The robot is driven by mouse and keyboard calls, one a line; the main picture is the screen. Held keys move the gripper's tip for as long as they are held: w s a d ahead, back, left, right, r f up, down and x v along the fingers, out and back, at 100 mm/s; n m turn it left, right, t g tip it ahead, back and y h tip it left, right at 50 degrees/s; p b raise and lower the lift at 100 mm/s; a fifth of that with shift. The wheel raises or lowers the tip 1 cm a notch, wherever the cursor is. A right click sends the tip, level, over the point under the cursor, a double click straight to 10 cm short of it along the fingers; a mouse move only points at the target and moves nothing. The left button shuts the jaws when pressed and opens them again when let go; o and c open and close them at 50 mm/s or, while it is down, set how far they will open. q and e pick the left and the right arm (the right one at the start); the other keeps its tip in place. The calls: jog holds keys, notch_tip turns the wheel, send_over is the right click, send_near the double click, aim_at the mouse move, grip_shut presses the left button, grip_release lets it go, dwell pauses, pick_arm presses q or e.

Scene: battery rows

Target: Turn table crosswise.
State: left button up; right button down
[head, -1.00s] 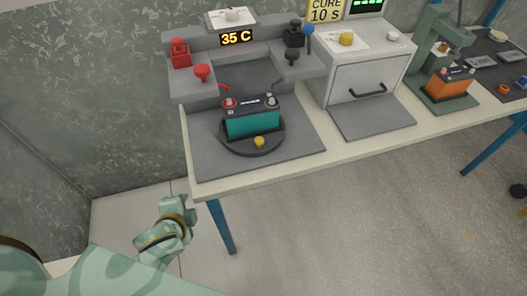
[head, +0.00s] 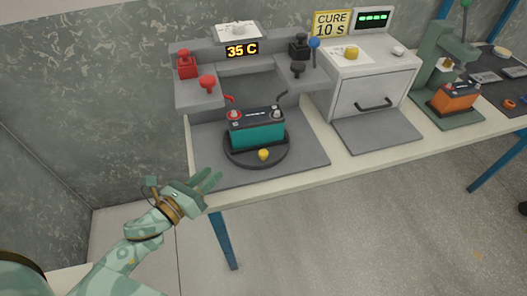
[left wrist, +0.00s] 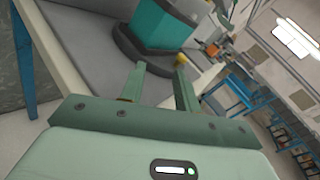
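A round dark turntable (head: 240,158) stands on a grey mat at the left end of the bench. A yellow knob (head: 264,155) sits on its front rim. A teal battery with a black top (head: 257,133) stands upright on the turntable, its long side facing me. My left gripper (head: 214,183) is open and empty, just left of the mat at the bench's front left corner, apart from the turntable. In the left wrist view, its two fingers (left wrist: 158,85) are spread, with the turntable (left wrist: 130,50) and yellow knob (left wrist: 181,59) beyond them. My right gripper is not in view.
A grey station with red (head: 184,64) and black clamps and a 35 C display (head: 242,50) rises behind the turntable. A white oven (head: 372,75) stands to the right. An orange battery (head: 455,97) sits under a green press. The mat's front is clear.

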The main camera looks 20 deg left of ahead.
aim_at(260, 155)
pick_arm(q)
jog(key=m+h, duration=0.1)
jog(key=m, duration=0.1)
jog(key=d+m+g+h, duration=0.1)
jog(key=m+h, duration=0.1)
jog(key=s+m+h, duration=0.1)
jog(key=m, duration=0.2)
jog(key=shift+d+f+g, duration=0.3)
jog(key=shift+w+d+h, duration=0.15)
jog(key=shift+w+h, duration=0.1)
jog(key=shift+h, duration=0.05)
jog(key=x, duration=1.5)
jog(key=shift+w+d, duration=0.2)
jog(key=shift+w, duration=0.05)
grip_shut()
